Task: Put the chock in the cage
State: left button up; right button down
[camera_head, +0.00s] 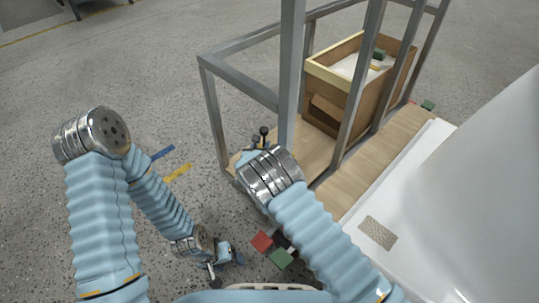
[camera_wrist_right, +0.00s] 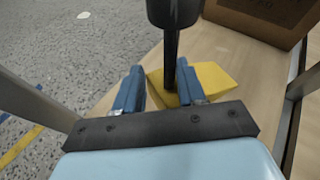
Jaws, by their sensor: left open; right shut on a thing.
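The cage (camera_head: 235,45) is a grey metal frame with a wooden floor, right of centre in the head view. The chock (camera_wrist_right: 212,80) is a yellow wedge in the right wrist view, at the fingers of my right gripper (camera_wrist_right: 160,92). This gripper is shut on it, over the wooden floor (camera_wrist_right: 115,100) near its edge. The fingers partly cover the chock, and I cannot tell whether it touches the floor. In the head view my right gripper (camera_head: 250,155) is at the cage's near left corner, partly hidden by its wrist. My left gripper (camera_head: 224,258) is open and empty, low at centre.
A brown box (camera_head: 325,112) stands inside the cage, with small things in it. Red (camera_head: 262,241) and green (camera_head: 281,258) blocks lie low near my left gripper. A white surface (camera_head: 375,190) borders the cage on the right.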

jog(key=shift+f, duration=2.25)
jog(key=shift+f+b, duration=0.15)
jog(key=shift+b, duration=0.2)
jog(key=c, duration=0.6)
grip_release()
jog(key=shift+s+a+r, duration=0.1)
jog(key=shift+s+r, duration=0.2)
jog(key=shift+s, duration=0.05)
jog(key=p+v, duration=0.1)
jog(key=v, duration=1)
jog(key=shift+p, duration=0.35)
jog(key=shift+s, duration=0.1)
